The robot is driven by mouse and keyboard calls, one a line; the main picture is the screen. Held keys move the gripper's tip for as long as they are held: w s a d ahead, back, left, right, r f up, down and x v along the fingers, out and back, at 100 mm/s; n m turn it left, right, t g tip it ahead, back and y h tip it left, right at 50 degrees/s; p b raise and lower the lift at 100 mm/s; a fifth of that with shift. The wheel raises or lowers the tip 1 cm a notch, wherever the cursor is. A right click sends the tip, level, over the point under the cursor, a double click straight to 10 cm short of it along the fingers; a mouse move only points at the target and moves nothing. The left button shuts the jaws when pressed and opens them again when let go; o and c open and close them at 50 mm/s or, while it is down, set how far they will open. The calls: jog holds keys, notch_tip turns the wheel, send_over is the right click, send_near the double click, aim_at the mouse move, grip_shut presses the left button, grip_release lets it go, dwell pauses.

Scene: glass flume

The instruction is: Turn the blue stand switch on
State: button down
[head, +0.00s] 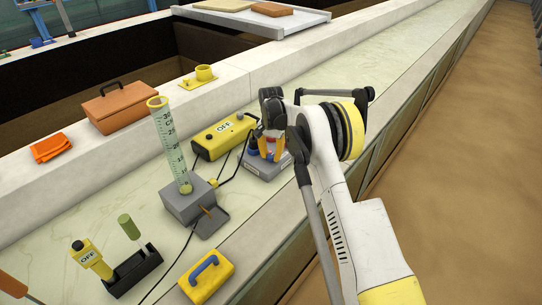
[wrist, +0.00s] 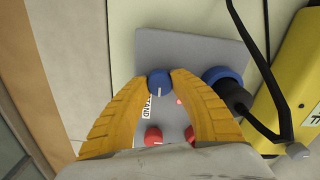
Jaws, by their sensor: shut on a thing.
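The blue stand switch (wrist: 159,79) is a small round blue knob with a short white mark, on a grey panel (wrist: 195,47).
Red knobs (wrist: 153,135) sit near the fingers on the same panel. A large blue plug (wrist: 222,77) with a black cable is close to the right finger. A yellow box marked OFF (head: 222,137) and a graduated cylinder (head: 170,140) stand to the left.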

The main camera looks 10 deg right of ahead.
aim_at(271, 155)
jog(key=shift+m, duration=0.3)
jog(key=c, duration=1.1)
grip_release()
jog(key=shift+r, duration=0.1)
notch_tip(271, 155, up, 12)
jog(key=shift+f, duration=0.1)
